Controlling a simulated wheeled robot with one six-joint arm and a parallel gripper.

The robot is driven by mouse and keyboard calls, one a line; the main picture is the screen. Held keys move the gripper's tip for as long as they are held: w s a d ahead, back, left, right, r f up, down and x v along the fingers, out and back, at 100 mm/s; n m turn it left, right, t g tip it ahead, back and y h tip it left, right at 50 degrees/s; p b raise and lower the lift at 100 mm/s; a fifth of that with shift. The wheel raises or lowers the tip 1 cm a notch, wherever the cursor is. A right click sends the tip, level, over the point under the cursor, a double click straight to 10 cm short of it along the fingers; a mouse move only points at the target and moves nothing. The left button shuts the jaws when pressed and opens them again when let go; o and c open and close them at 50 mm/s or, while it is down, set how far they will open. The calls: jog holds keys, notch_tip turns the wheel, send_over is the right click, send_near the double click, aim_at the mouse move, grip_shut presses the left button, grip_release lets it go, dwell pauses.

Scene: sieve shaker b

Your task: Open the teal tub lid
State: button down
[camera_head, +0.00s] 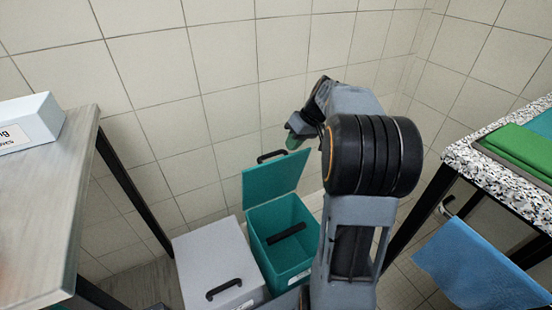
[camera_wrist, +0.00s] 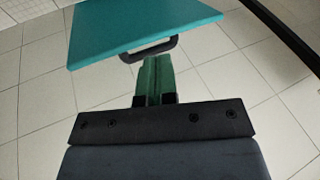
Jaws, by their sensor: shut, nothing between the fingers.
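The teal tub (camera_head: 290,265) stands on the floor, open at the top. Its teal lid (camera_head: 272,180) is raised, standing nearly upright at the tub's back edge, with a black handle (camera_head: 271,155) at its top. In the wrist view the teal lid (camera_wrist: 140,25) fills the upper part, with its black handle (camera_wrist: 150,50) at its lower edge. My gripper (camera_wrist: 154,60) has its green fingers together and empty, close to the handle; I cannot tell whether they touch it. In the head view my gripper (camera_head: 294,140) is just above and right of the handle, partly hidden by my arm.
A grey lidded tub (camera_head: 215,265) stands left of the teal tub, its lid shut. A dark bar (camera_head: 286,233) shows inside the teal tub. A metal table (camera_head: 45,190) is at left, a speckled counter (camera_head: 470,155) at right with a blue cloth (camera_head: 470,265) below. A tiled wall (camera_head: 230,60) is behind.

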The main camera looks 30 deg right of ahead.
aim_at(276, 153)
jog(key=w+a+f+n+b, duration=0.1)
jog(key=w+f+n, duration=0.1)
jog(key=n, duration=0.3)
jog(key=w+f+n+t+b, duration=0.1)
jog(key=w+f+n, duration=0.1)
jog(key=n, duration=0.3)
jog(key=w+a+f+n+t+b, duration=0.1)
jog(key=w+f+n, duration=0.1)
jog(key=f+n, duration=0.2)
jog(key=shift+w+a+n+h, duration=0.3)
jog(key=shift+n+h, duration=0.1)
jog(key=shift+n, duration=0.4)
